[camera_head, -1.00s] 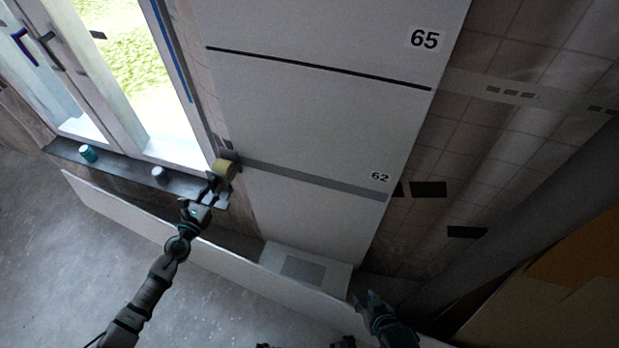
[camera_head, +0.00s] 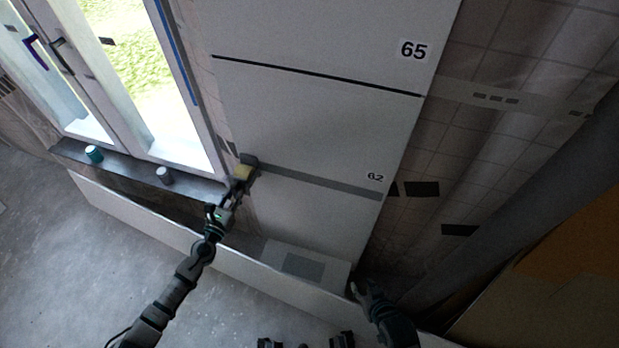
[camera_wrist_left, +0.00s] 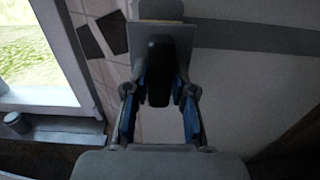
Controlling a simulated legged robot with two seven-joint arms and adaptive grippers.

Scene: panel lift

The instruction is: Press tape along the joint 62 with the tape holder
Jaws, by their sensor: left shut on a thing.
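The joint 62 (camera_head: 320,183) is a grey tape band running across the white panel below the printed number 62 (camera_head: 375,177). The tape holder (camera_head: 244,173), with a yellow part, is at the left end of this band. My left gripper (camera_head: 235,190) is shut on the tape holder's dark handle. In the left wrist view the handle (camera_wrist_left: 160,72) stands between the blue-lined fingers, with the holder's grey plate (camera_wrist_left: 150,35) beyond it and the band (camera_wrist_left: 255,38) running off to the right. My right gripper (camera_head: 358,288) is low at the right, away from the panel face; its fingers are too dark to read.
A window with a dark sill (camera_head: 125,165) is at the left, with a teal can (camera_head: 93,154) and a grey can (camera_head: 164,175) on it. A dark joint (camera_head: 310,74) crosses below number 65. A long white board (camera_head: 140,222) stands low in front of the wall.

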